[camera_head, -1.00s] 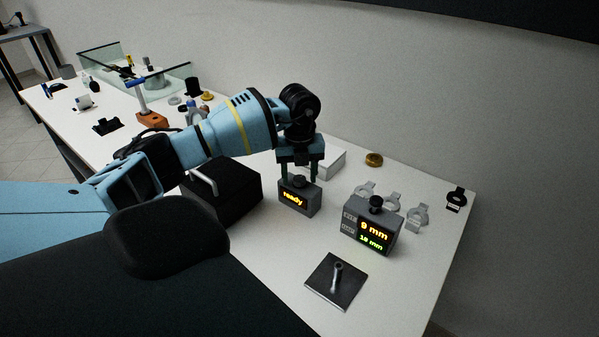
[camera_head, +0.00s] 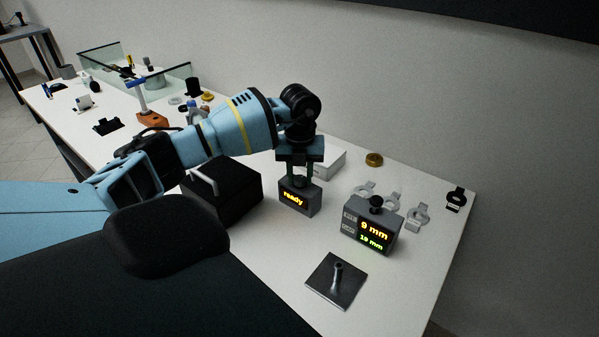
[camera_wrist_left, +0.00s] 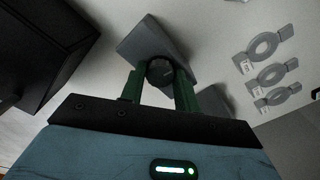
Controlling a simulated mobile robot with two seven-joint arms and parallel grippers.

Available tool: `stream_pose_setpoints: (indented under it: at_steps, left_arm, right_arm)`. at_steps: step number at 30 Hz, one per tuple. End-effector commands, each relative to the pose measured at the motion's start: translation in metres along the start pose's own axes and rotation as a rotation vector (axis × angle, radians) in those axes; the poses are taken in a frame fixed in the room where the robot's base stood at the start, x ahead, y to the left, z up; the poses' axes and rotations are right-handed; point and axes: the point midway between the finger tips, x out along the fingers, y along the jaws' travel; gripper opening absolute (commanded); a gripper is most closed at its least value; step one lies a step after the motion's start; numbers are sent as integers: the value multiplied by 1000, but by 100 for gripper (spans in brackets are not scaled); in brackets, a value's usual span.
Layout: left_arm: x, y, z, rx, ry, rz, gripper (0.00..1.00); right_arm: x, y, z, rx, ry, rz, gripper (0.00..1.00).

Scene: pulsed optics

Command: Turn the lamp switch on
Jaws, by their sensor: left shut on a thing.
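A small grey box (camera_head: 300,202) with an orange "ready" display stands on the white table in the head view. It has a dark round knob on top; the wrist view shows the knob (camera_wrist_left: 160,71) on the grey box (camera_wrist_left: 150,38). My left gripper (camera_head: 301,181) points down over this box, with its green fingers shut on the knob, one on each side. The fingers partly hide the knob in the head view. My right gripper is not in view.
To the right stands a grey box with a "9 mm / 10 mm" display (camera_head: 373,228). A black box (camera_head: 222,192) is close on the left. A dark plate with a post (camera_head: 336,280) lies in front.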

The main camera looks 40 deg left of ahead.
Motion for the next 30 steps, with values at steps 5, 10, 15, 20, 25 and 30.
stream_pose_setpoints:
  at_steps: [5,10,15,20,25,30]
  left_arm:
    - [-2,0,0,154,-1,-2,9]
    - [-1,0,0,316,0,-2,9]
    - [-1,0,0,475,0,-1,9]
    - [-1,0,0,611,0,-1,9]
    - [-1,0,0,730,-1,-1,9]
    - [-1,0,0,816,-1,-1,9]
  right_arm:
    - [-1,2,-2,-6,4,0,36]
    - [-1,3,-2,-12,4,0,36]
    - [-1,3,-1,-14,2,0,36]
    - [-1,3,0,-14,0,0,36]
    - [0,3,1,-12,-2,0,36]
    - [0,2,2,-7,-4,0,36]
